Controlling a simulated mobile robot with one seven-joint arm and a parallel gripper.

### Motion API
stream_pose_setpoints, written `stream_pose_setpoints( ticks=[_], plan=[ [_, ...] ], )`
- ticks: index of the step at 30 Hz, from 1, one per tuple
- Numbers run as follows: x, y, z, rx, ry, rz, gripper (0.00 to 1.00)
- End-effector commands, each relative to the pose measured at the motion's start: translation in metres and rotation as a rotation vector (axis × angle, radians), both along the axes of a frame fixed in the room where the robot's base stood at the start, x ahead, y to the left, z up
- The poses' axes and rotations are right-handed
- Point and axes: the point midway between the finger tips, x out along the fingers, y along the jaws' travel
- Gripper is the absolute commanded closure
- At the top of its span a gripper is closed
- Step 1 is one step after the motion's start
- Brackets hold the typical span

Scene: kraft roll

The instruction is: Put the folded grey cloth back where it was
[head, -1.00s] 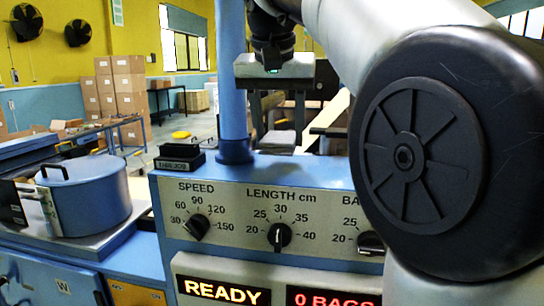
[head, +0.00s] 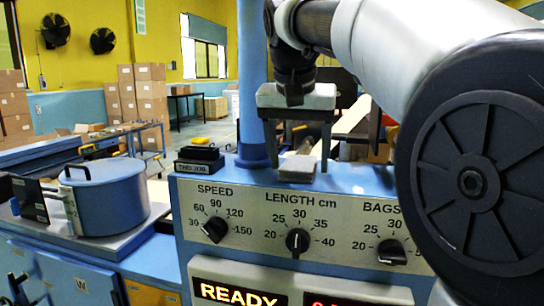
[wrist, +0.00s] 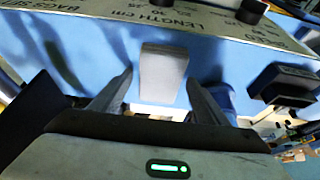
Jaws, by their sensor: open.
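The folded grey cloth (head: 298,168) is a small pale block lying on the blue top of the machine, above the LENGTH dial. In the wrist view the cloth (wrist: 163,72) shows between my fingers. My gripper (head: 299,160) is open over it and points down, one finger on each side. The wrist view shows a gap between each finger of my gripper (wrist: 160,85) and the cloth.
A blue post (head: 252,90) rises close to the left of my gripper. A small black block (head: 199,160) stands left of the post. A blue lidded pot (head: 105,195) sits further left. The dial panel (head: 230,215) faces me below the cloth.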

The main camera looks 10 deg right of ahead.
Motion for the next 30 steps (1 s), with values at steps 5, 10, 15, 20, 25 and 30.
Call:
stream_pose_setpoints(
  ticks=[5, 10, 15, 20, 25, 30],
  plan=[
    [-0.001, 0.000, 0.005, 0.000, -0.001, 0.000, 0.31],
    [-0.009, 0.004, 0.029, 0.000, -0.004, 0.002, 0.31],
    [-0.022, 0.010, 0.065, 0.001, -0.004, 0.002, 0.31],
    [-0.033, 0.014, 0.092, 0.000, -0.001, 0.000, 0.31],
    [-0.040, 0.017, 0.108, 0.000, 0.000, 0.001, 0.31],
    [-0.043, 0.017, 0.112, -0.001, -0.001, 0.002, 0.31]
  ],
)
